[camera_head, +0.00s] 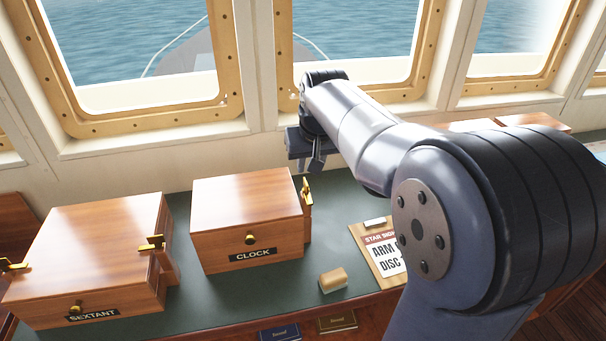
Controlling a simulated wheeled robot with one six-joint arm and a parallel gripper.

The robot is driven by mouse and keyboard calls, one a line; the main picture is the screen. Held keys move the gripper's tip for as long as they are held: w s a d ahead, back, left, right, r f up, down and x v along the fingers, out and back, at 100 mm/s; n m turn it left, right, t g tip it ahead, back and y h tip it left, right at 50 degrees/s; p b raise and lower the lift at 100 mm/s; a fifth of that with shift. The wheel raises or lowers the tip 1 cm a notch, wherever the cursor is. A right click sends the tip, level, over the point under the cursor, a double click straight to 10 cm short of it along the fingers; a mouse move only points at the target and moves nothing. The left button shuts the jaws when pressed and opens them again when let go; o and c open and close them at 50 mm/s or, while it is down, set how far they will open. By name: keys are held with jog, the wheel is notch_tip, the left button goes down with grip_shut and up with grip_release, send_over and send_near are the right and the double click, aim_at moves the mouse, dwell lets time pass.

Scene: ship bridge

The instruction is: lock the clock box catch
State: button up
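The clock box (247,208) is a wooden box with a brass knob and a black CLOCK label (253,254) on its front. Its lid looks closed. A brass catch (306,191) stands upright at the box's right side, near the top edge. My gripper (315,165) is just behind and above this catch, near the box's back right corner. It points down and looks apart from the catch. Its fingers are small and partly hidden by each other, so I cannot tell whether they are open or shut.
The sextant box (92,242), with its own brass catches, stands to the left. A tan block (333,281) and a clipboard with a star sight sheet (383,252) lie on the green counter (210,292). Windows are behind. My arm hides much of the right side.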

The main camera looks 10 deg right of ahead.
aim_at(306, 182)
jog(key=p+x, duration=0.1)
jog(key=x, duration=0.7)
jog(key=shift+c, duration=0.2)
jog(key=shift+r, duration=0.1)
grip_shut()
